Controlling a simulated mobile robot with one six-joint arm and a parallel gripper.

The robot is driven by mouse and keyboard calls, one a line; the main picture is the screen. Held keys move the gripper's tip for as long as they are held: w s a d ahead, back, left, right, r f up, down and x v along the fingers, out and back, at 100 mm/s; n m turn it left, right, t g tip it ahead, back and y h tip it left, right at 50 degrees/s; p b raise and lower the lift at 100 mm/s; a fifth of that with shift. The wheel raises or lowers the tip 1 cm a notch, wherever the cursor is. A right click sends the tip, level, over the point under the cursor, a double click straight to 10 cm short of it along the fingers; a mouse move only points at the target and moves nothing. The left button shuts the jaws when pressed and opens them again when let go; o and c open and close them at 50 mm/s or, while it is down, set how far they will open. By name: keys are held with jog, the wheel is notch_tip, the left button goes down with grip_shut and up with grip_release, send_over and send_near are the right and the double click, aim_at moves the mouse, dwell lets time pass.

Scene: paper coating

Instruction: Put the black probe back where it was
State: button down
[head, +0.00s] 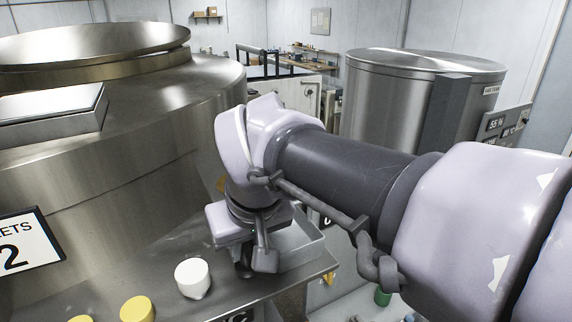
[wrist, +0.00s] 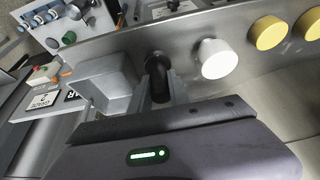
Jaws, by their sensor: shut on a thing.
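The black probe (wrist: 158,84) stands between my gripper's two fingers in the wrist view, its dark round end pointing away from the camera. My gripper (wrist: 163,92) is shut on it. In the head view my gripper (head: 255,266) points down over the steel ledge (head: 270,290), just right of a white cylinder. A dark piece shows beneath it there, but I cannot tell whether it is the probe or a finger. Whether the probe's far end touches the ledge is unclear.
A white cylinder (head: 192,278) and yellow ones (head: 137,309) stand on the ledge to the left. A grey open box (wrist: 104,82) is close beside the probe, partly behind my gripper in the head view. A large steel vessel (head: 130,150) rises behind the ledge.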

aim_at(249, 268)
jog(key=shift+s+f, duration=0.15)
jog(key=shift+f, duration=0.35)
jog(key=c, duration=1.2)
grip_release()
jog(key=shift+s+d+f, duration=0.1)
jog(key=shift+f, duration=0.05)
jog(key=shift+c, duration=0.2)
jog(key=r+p, duration=0.1)
jog(key=r, duration=0.1)
jog(key=r+p, duration=0.3)
jog(key=r, duration=0.1)
jog(key=shift+s+d+p, duration=0.15)
jog(key=shift+s+p, duration=0.1)
jog(key=shift+p, duration=0.05)
jog(key=p+v, duration=0.1)
jog(key=v, duration=0.6)
jog(key=shift+s+d+r+p, duration=0.2)
jog(key=shift+s+r+p, duration=0.05)
jog(key=shift+p, duration=0.15)
